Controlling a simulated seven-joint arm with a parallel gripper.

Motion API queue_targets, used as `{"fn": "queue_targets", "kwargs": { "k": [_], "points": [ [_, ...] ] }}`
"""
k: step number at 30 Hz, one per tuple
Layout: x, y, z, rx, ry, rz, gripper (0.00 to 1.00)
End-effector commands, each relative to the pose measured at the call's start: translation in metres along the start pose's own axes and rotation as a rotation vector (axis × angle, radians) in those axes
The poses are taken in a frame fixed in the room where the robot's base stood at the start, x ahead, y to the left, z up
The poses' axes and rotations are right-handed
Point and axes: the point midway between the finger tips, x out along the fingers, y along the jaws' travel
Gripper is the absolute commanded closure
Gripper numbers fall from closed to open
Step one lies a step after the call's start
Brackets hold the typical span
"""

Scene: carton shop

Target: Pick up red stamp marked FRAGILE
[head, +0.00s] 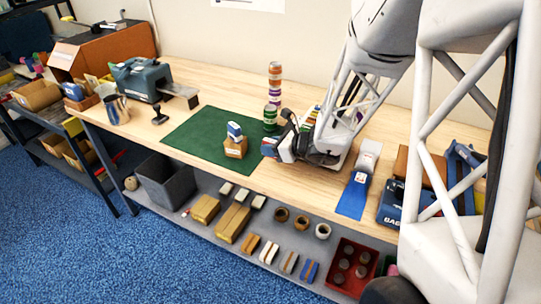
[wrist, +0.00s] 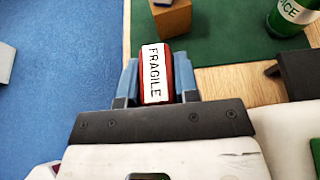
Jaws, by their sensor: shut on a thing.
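The red stamp (wrist: 155,76), with a white label reading FRAGILE, stands between the two blue-grey fingers of my gripper (wrist: 156,82) in the wrist view. The fingers are shut on its sides. In the head view my gripper (head: 273,147) is at the right edge of the green mat, near the front of the bench, and the stamp is mostly hidden by it. I cannot tell how far the stamp is above the bench top.
A small carton (head: 236,148) with a blue-and-white stamp (head: 234,131) on top stands on the green mat (head: 191,137), left of my gripper. A dark-handled stamp (head: 159,115) stands left.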

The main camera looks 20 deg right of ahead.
Motion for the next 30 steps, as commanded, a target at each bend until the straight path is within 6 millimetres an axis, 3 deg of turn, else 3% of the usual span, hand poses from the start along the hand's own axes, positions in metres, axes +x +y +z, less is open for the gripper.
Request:
{"fn": "queue_targets", "kwargs": {
  "k": [10, 30],
  "points": [
    [-0.014, 0.0, 0.034, -0.001, 0.0, 0.0, 0.95],
    [-0.015, 0.0, 0.037, 0.0, 0.0, 0.0, 0.95]
  ]
}}
